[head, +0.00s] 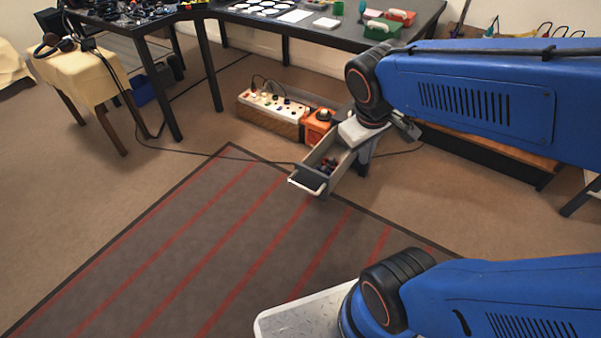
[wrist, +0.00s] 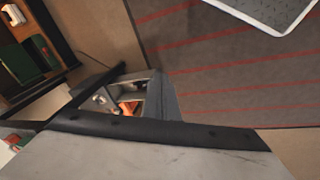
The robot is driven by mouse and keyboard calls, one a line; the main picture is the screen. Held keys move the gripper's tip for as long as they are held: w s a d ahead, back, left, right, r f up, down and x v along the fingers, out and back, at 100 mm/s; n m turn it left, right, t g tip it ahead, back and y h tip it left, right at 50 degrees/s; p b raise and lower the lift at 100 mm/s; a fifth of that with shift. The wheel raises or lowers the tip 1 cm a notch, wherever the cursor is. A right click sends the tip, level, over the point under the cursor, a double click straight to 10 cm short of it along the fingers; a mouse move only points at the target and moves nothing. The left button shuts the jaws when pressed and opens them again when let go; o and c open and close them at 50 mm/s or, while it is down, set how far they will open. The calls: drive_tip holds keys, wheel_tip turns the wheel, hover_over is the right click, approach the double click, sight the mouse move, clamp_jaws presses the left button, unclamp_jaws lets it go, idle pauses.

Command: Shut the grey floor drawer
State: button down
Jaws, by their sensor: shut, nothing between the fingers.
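The grey floor drawer (head: 322,166) stands pulled out over the floor beside the mat. Its dark front with a pale handle faces the mat, and several small dark parts lie inside. My gripper (head: 364,134) is low at the end of the blue arm, by the back end of the drawer and away from its front. It is shut and holds nothing. Its fingertips are hard to make out. In the wrist view, a large pale surface fills the bottom, and the open drawer (wrist: 164,97) shows just above it. The arm hides much of the drawer's housing.
An orange box (head: 318,126) and a power strip box (head: 272,110) stand left of the drawer. A dark worktable (head: 330,38) is behind. A cable runs along the floor near the drawer. The striped mat (head: 190,240) in front is clear.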

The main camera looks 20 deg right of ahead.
drive_tip(key=w+a+f+n+h, duration=0.1)
drive_tip(key=w+f+n+h, duration=0.3)
drive_tip(key=w+f+n, duration=0.5)
drive_tip(key=w+f+n+h, duration=0.25)
drive_tip(key=w+f, duration=0.45)
drive_tip(key=w, duration=0.5)
drive_tip(key=w+a+f+n+t, duration=0.2)
drive_tip(key=w+a+f+n, duration=0.15)
drive_tip(key=f, duration=0.45)
drive_tip(key=w+a+f+n+t, duration=0.1)
drive_tip(key=w+a+f+n, duration=0.3)
drive_tip(key=f, duration=0.4)
drive_tip(key=w+a+f+n+t, duration=0.2)
drive_tip(key=a+f+n, duration=0.25)
drive_tip(key=f, duration=0.35)
approach(305, 169)
wheel_tip(305, 169, down, 4)
drive_tip(key=w+d, duration=0.2)
drive_tip(key=w, duration=0.1)
drive_tip(key=shift+w+d+r+m+h, duration=0.1)
drive_tip(key=shift+w+d+m+h, duration=0.1)
drive_tip(key=shift+d, duration=0.15)
drive_tip(key=shift+w+d+r+m+h, duration=0.1)
drive_tip(key=shift+w+d+h, duration=0.05)
drive_tip(key=shift+d, duration=0.2)
drive_tip(key=w+d, duration=1)
drive_tip(key=d, duration=0.3)
drive_tip(key=w+d, duration=1)
drive_tip(key=d, duration=0.3)
drive_tip(key=shift+w, duration=0.2)
